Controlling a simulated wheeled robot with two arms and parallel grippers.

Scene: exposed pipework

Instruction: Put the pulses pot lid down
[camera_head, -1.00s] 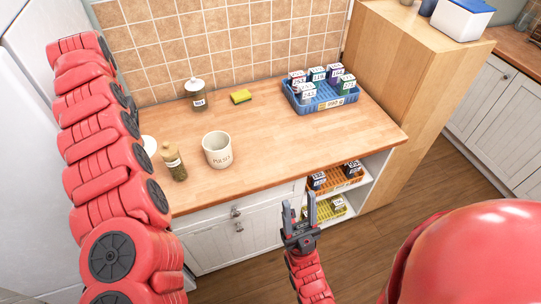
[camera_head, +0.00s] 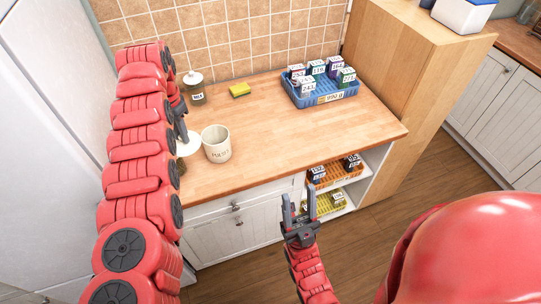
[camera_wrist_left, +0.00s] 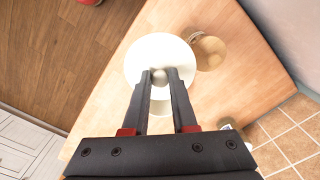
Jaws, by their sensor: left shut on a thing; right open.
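The round white pulses pot lid (camera_head: 189,144) is above the left part of the counter, just left of the pot. My left gripper (camera_head: 181,128) is shut on the lid's knob, which shows between the fingertips in the left wrist view, with the lid (camera_wrist_left: 145,55) beyond. The open cream pot marked PULSES (camera_head: 217,146) stands upright on the counter. In the wrist view the lid and fingers hide most of it. Whether the lid touches anything beneath is unclear. My right gripper (camera_head: 299,212) is open and empty in front of the cupboards.
A jar (camera_wrist_left: 209,52) stands beside the lid, mostly hidden by my arm in the head view. Behind are a white-lidded jar (camera_head: 195,90) and yellow sponge (camera_head: 239,90). A blue crate (camera_head: 325,99) holds several boxes. The counter's middle and front right are clear.

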